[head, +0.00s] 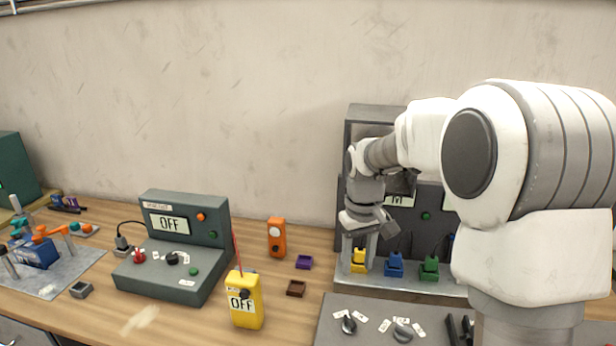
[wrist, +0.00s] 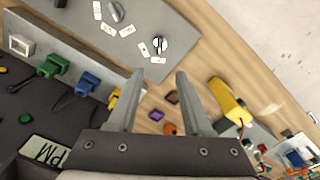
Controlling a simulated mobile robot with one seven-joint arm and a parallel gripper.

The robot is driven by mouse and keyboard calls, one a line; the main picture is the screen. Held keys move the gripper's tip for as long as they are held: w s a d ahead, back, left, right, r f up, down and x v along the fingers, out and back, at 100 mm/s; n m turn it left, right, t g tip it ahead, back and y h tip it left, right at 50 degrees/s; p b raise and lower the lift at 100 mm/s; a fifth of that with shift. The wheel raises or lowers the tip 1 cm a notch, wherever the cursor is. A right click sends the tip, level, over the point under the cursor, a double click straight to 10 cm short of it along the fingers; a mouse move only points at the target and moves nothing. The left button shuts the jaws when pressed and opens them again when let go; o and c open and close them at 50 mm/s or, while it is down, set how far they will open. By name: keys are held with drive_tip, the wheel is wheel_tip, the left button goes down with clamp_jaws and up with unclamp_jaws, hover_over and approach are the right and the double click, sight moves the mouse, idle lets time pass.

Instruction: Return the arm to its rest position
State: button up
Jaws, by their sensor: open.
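My gripper (head: 370,228) hangs in front of the stand's left side, above the bench. In the wrist view my gripper (wrist: 160,74) shows two fingers spread apart with nothing between them. The rest position itself is not marked in either view.
Close by are the stand (head: 440,292) and yellow (head: 358,262), blue (head: 394,265) and green (head: 429,268) blocks. Left are a yellow meter (head: 245,300), orange device (head: 277,238), purple tray (head: 304,262) and grey-green control box (head: 185,250). A grey knob panel (head: 360,305) lies in front.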

drive_tip(key=s+r+m+t, duration=0.1)
drive_tip(key=s+r+t, duration=0.2)
drive_tip(key=s+r, duration=0.75)
drive_tip(key=s+f+m+t, duration=0.1)
drive_tip(key=s+m+t, duration=0.1)
drive_tip(key=s, duration=1.2)
